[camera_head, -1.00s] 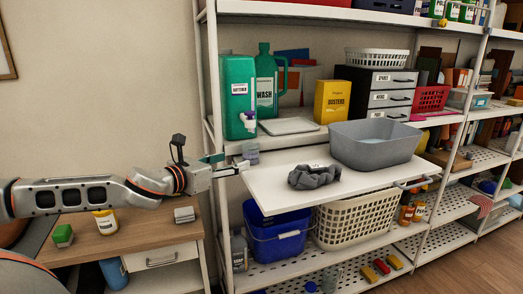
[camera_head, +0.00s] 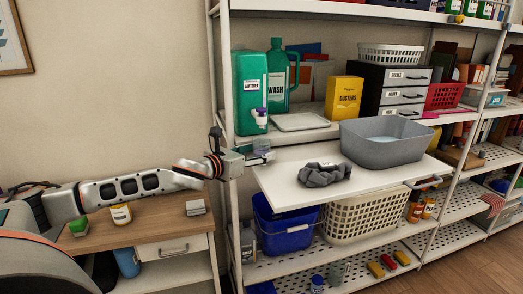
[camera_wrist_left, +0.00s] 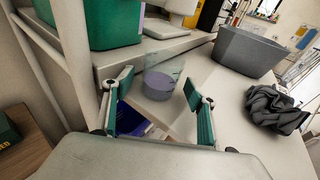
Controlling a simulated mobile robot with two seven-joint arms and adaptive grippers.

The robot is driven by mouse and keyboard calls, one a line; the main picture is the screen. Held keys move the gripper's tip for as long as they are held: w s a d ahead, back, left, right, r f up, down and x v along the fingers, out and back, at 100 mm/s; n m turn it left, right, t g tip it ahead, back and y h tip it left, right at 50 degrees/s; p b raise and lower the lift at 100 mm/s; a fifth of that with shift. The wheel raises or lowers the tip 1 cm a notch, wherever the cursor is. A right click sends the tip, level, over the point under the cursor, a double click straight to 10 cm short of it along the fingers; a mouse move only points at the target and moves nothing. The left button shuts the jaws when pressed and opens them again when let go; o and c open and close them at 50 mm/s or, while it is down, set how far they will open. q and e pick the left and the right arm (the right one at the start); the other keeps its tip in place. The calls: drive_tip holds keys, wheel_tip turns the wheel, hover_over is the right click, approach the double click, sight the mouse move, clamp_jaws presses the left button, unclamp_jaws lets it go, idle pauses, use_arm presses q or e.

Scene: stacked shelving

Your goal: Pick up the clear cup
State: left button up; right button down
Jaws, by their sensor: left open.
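The clear cup (camera_wrist_left: 160,82) holds a purple-grey liquid in its lower part. It stands upright at the left corner of the white pull-out board (camera_wrist_left: 205,95). In the head view the cup (camera_head: 262,146) is small, below the spout of the green softener jug (camera_head: 251,92). My left gripper (camera_head: 256,158) is level with the board's left corner. In the left wrist view its green-padded fingers (camera_wrist_left: 158,88) are spread wide, with the cup beyond and between them, apart from both. My right gripper is not in view.
A grey scrunched cloth (camera_head: 324,174) and a grey tub (camera_head: 384,152) occupy the board to the right. A white shelf post (camera_head: 229,120) stands just left of the cup. A blue bin (camera_head: 286,236) sits below. The board's front left is bare.

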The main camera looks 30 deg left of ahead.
sight(256, 146)
use_arm(q)
drive_tip(key=c, duration=1.3)
drive_tip(key=shift+o, duration=0.2)
drive_tip(key=shift+r, duration=0.15)
drive_tip(key=shift+r+p, duration=0.4)
drive_tip(key=shift+r, duration=1)
drive_tip(key=f+b+v, duration=0.3)
drive_tip(key=b+v, duration=0.3)
drive_tip(key=v, duration=1.1)
drive_tip(key=shift+s+r+b, duration=0.35)
drive_tip(key=shift+s+b, duration=0.05)
drive_tip(key=shift+s, duration=0.2)
